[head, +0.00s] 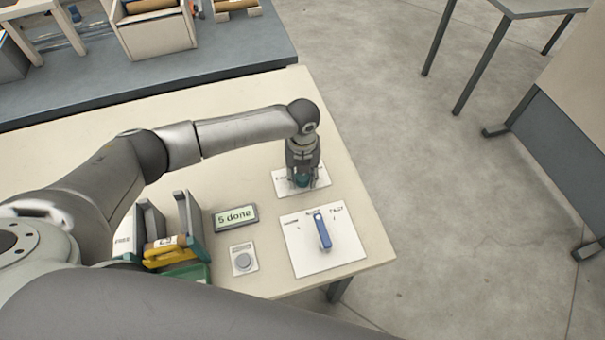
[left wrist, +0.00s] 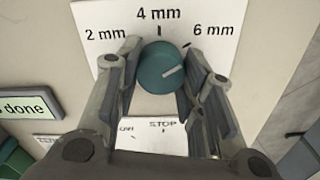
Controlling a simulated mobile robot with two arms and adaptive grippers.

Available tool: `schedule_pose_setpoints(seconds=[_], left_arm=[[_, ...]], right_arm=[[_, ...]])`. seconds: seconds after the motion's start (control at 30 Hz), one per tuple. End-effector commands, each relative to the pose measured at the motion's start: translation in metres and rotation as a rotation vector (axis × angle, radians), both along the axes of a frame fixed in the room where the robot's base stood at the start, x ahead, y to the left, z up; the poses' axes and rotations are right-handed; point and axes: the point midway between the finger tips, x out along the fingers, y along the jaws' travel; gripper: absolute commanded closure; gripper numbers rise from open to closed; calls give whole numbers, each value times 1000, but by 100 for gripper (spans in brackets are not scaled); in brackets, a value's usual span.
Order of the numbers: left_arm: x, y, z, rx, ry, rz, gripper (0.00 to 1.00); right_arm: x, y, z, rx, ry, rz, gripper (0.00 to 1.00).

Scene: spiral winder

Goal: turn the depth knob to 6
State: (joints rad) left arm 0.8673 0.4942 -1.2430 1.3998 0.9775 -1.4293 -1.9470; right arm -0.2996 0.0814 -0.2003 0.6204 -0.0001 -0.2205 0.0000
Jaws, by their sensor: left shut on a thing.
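The teal depth knob (left wrist: 165,66) sits on a white card marked 2 mm, 4 mm and 6 mm (left wrist: 213,30) in the left wrist view. Its white pointer line points right and slightly up, toward the 6 mm side. I cannot tell if it lines up exactly with the 6 mm mark. My left gripper (left wrist: 162,78) is shut on the knob, one finger on each side. In the head view the gripper (head: 302,178) reaches down over the card (head: 318,179) and hides most of the knob. My right gripper is not in view.
A display (head: 236,217) reads "5.done". A grey button (head: 243,260) on a plate stands below it. A blue lever (head: 323,232) lies on a white card closer to the front. Yellow and green items (head: 168,250) stand at left. The table's right edge is close by.

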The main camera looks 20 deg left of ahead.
Motion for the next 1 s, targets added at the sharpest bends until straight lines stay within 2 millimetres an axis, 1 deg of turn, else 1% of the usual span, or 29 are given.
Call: schedule_pose_setpoints(seconds=[0.2,0.57,0.6,0.73,0.77,1.0], left_arm=[[0,0,0,-1,-1,-31,88],[0,0,0,-1,-1,-35,88],[0,0,0,-1,-1,-35,60],[0,0,0,-1,-1,-34,43],[0,0,0,-1,-1,-34,42],[0,0,0,0,0,-33,42]], right_arm=[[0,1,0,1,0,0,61],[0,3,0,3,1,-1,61],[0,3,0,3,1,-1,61],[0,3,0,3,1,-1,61],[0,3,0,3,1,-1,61],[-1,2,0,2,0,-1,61]])
